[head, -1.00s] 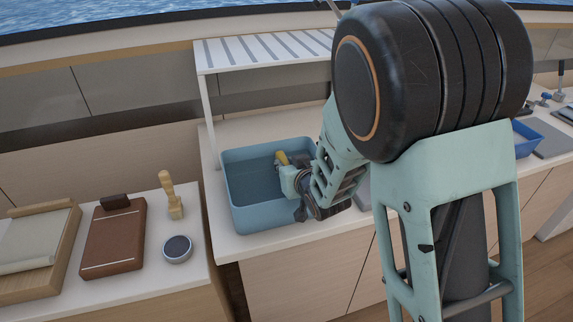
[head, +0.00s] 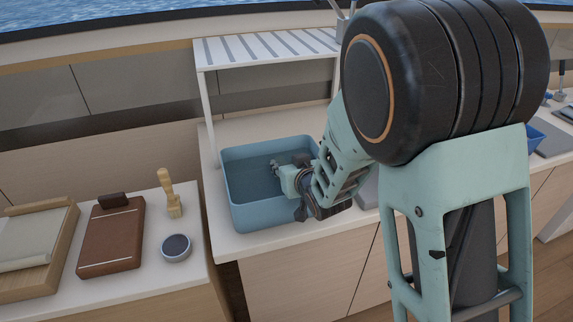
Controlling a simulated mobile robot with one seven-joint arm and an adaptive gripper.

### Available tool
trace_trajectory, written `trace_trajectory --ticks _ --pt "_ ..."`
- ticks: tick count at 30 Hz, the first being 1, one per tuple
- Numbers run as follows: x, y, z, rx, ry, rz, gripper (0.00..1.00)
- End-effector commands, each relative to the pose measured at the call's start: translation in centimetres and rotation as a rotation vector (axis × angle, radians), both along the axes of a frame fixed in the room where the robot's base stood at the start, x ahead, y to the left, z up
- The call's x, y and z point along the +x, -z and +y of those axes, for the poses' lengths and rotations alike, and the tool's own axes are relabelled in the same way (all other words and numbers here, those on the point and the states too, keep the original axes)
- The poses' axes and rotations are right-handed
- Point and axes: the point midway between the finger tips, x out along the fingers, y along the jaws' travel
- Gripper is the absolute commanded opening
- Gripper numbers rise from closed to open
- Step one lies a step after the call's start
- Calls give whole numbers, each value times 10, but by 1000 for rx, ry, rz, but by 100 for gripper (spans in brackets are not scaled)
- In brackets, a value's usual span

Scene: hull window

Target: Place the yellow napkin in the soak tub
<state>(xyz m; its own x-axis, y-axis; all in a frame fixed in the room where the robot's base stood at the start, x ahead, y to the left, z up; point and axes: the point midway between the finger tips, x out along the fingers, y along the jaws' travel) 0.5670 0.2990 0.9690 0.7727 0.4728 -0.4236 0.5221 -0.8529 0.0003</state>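The soak tub (head: 240,208) is a blue rectangular tub on the white counter, with dark bluish contents inside. My gripper (head: 286,163) is over the right part of the tub, reaching in from the right. Its grey fingers look spread apart, and nothing yellow shows between them. The yellow napkin is not visible now. The tub's front wall and my gripper hide part of the tub's inside.
A slatted white rack (head: 265,48) stands above and behind the tub. On the left counter are a brown clipboard-like board (head: 111,240), a wooden-handled brush (head: 170,194) and a round dark-topped container (head: 176,247). A blue tray (head: 536,139) shows at right.

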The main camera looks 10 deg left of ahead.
Motion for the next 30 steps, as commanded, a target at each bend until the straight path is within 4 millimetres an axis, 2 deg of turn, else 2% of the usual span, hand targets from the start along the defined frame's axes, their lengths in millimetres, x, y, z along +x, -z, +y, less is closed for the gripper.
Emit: trace_trajectory --ticks 1,7,11,16,30 --pt "-5 11 -2 -12 0 20 36" --pt "-6 13 -3 -15 0 23 36" --pt "-6 9 -2 -16 0 24 36" --pt "-6 -5 -2 -17 -2 23 36" --pt "-62 -40 -37 -4 0 9 36"
